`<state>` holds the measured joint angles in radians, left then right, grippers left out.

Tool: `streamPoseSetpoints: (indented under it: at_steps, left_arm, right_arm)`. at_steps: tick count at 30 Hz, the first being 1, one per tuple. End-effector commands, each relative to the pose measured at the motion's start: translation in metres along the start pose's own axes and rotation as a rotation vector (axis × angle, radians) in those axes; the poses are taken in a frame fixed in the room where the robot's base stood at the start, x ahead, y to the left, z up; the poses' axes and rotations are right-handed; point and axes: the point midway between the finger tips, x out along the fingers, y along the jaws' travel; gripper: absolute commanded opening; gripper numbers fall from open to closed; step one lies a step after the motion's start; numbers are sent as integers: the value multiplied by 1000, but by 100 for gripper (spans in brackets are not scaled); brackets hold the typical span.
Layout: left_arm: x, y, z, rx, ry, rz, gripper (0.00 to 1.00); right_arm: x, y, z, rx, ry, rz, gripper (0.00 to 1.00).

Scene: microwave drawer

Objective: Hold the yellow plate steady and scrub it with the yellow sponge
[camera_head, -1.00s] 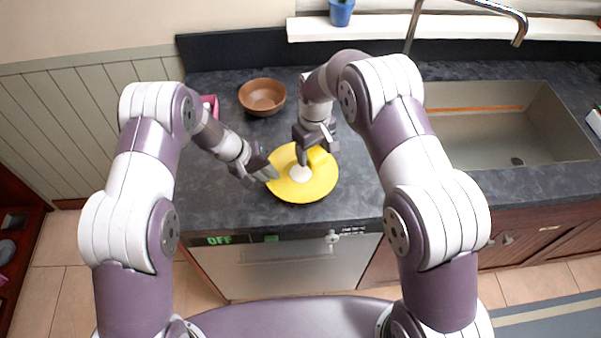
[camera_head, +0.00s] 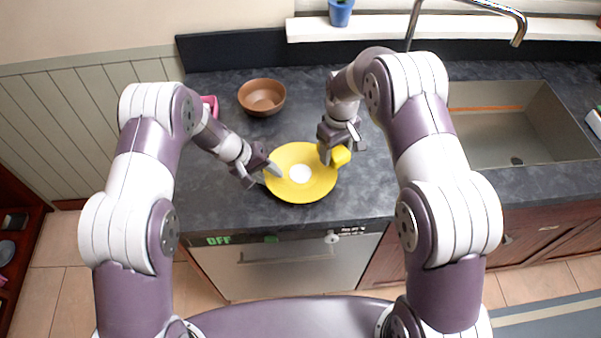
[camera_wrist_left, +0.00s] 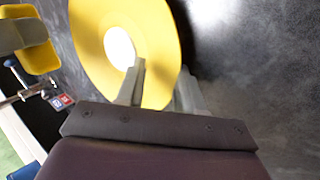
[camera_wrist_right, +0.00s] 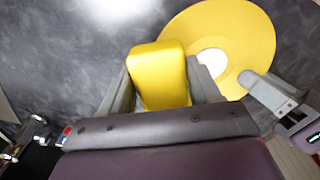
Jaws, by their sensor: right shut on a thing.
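The yellow plate (camera_head: 312,185), with a white centre, lies on the dark counter. My left gripper (camera_head: 266,175) is at its left edge; in the left wrist view one finger overlaps the plate (camera_wrist_left: 95,45) and the other is beyond the rim, with the fingers apart. My right gripper (camera_wrist_right: 165,88) is shut on the yellow sponge (camera_wrist_right: 158,70). In the head view the sponge (camera_head: 341,156) is at the plate's upper right edge; whether it touches the plate I cannot tell. The plate's face is largely uncovered.
A brown bowl (camera_head: 262,97) stands behind the plate, with a pink item (camera_head: 209,105) left of it. A sink (camera_head: 500,135) with a tap (camera_head: 519,30) is at the right. An appliance front (camera_head: 290,262) is below the counter edge.

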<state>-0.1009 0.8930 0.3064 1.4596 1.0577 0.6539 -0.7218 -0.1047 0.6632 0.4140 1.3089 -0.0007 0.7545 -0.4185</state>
Motion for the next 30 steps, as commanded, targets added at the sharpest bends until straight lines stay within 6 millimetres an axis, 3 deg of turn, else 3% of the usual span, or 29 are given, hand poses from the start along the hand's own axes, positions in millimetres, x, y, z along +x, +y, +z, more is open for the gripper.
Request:
streamPoseSetpoints:
  at_steps: [17,30]
  left_arm:
    - [-4,-3,-1,-2,3,-4,44]
    - [-105,0,0,0,5,-2,44]
  right_arm:
    - [0,0,0,0,0,0,38]
    - [0,0,0,0,0,0,38]
